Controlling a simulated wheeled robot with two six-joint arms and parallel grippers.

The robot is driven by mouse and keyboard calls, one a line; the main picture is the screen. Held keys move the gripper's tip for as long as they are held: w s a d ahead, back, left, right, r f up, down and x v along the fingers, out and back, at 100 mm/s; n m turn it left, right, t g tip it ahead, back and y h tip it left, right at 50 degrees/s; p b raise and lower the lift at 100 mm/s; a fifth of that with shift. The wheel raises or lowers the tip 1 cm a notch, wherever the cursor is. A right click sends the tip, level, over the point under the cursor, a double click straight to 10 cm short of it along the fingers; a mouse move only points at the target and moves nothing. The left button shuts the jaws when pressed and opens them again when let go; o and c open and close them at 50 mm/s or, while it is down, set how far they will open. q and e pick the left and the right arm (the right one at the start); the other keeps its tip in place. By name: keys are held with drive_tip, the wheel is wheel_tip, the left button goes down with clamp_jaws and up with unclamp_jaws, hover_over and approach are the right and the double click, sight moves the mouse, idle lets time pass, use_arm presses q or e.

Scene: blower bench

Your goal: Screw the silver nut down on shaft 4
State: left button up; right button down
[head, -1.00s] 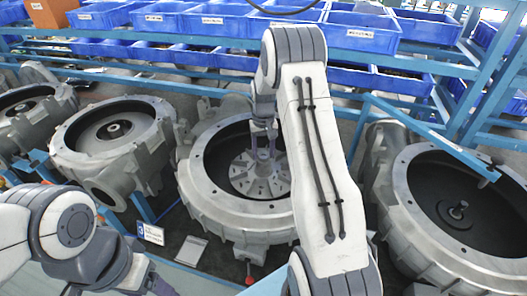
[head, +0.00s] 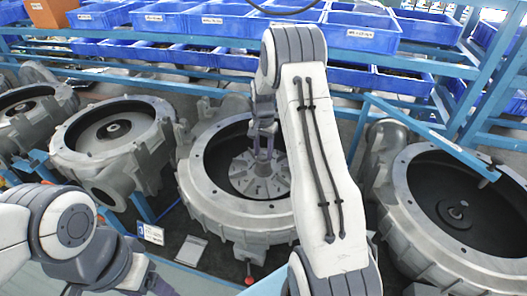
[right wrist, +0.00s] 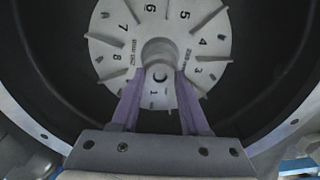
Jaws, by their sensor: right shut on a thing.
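My right gripper (head: 264,152) reaches down into the open round blower housing (head: 205,170) at the centre of the head view. Below it lies a grey finned impeller (head: 270,184), which shows numbered sectors in the right wrist view (right wrist: 115,55). There my right gripper's purple fingers (right wrist: 160,82) straddle the small silver nut (right wrist: 160,75) at the hub and are shut on it. The shaft is mostly hidden by the nut and fingers. My left gripper (head: 150,284) is at the lower left edge, partly cut off; its jaws are unclear.
A housing with a bare shaft (head: 456,210) stands at the right. More housings (head: 110,135) stand at the left. Blue bins (head: 225,20) fill the rack behind.

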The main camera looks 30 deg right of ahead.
drive_tip(key=m, duration=0.4)
drive_tip(key=shift+m, duration=0.4)
drive_tip(key=m, duration=0.4)
drive_tip(key=shift+m, duration=0.3)
drive_tip(key=m, duration=0.7)
drive_tip(key=shift+m, duration=0.4)
drive_tip(key=c, duration=0.7)
unclamp_jaws()
